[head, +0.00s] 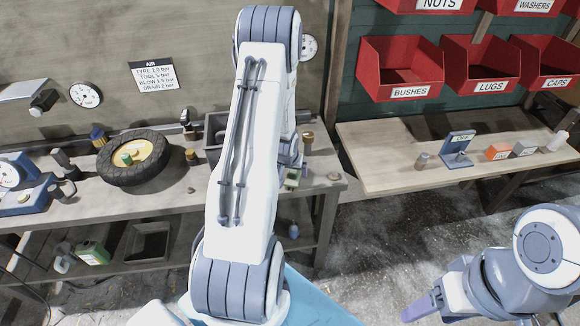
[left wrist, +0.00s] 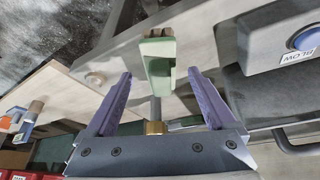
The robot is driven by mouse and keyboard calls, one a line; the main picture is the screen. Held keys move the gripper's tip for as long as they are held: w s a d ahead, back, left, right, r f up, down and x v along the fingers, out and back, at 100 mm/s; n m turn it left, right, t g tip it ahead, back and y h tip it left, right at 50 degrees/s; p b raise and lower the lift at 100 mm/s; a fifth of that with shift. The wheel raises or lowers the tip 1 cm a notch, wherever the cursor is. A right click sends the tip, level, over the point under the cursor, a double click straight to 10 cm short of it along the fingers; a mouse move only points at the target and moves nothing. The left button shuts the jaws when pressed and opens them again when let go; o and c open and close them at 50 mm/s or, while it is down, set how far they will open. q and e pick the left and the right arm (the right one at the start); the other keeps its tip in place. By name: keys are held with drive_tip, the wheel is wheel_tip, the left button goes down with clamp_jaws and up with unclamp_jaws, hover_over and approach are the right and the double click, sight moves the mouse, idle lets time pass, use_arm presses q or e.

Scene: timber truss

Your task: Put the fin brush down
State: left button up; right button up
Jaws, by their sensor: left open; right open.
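The green piece that I take to be the fin brush (left wrist: 158,62) shows in the left wrist view, with a grey stem below it and a brass-coloured part near the gripper's palm. My left gripper (left wrist: 160,74) is open around it, with a visible gap to each purple finger. Whether the brush rests on the bench is hard to tell. In the head view the green piece (head: 293,178) sits at the bench's right end, beside my left arm, which hides most of that gripper. My right gripper (head: 424,306) is open and low at the right, away from the bench.
The left bench (head: 90,205) holds a tyre with a yellow hub (head: 133,157), a dark bin (head: 214,135) and small parts. The right bench (head: 385,160) carries a blue stand (head: 457,145) and small boxes. Red bins (head: 400,65) hang above. Floor lies between the benches.

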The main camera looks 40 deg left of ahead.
use_arm(q)
drive_tip(key=v, duration=0.6)
drive_tip(key=shift+r, duration=0.25)
drive_tip(key=s+d+r+m+g+h, duration=0.15)
drive_tip(key=d+r, duration=0.25)
drive_tip(key=d, duration=0.4)
drive_tip(key=s+d+r+m, duration=0.1)
drive_tip(key=d+r+m, duration=0.25)
drive_tip(key=d, duration=0.55)
drive_tip(key=s+d+r+m+h, duration=0.1)
drive_tip(key=d+r, duration=0.3)
drive_tip(key=d, duration=0.4)
drive_tip(key=s+d+r+m+g, duration=0.1)
drive_tip(key=s+d+r+m, duration=0.1)
drive_tip(key=s, duration=0.4)
drive_tip(key=s+d+r+m+g, duration=0.1)
drive_tip(key=s+d+r+m, duration=0.1)
drive_tip(key=s+d, duration=0.3)
drive_tip(key=s+d+r+m+g, duration=0.1)
drive_tip(key=s+d+r+m, duration=0.1)
drive_tip(key=s, duration=0.6)
drive_tip(key=shift+d+m+h, duration=0.35)
drive_tip(key=shift+d+m, duration=0.05)
drive_tip(key=shift+d, duration=0.4)
drive_tip(key=shift+r, duration=0.15)
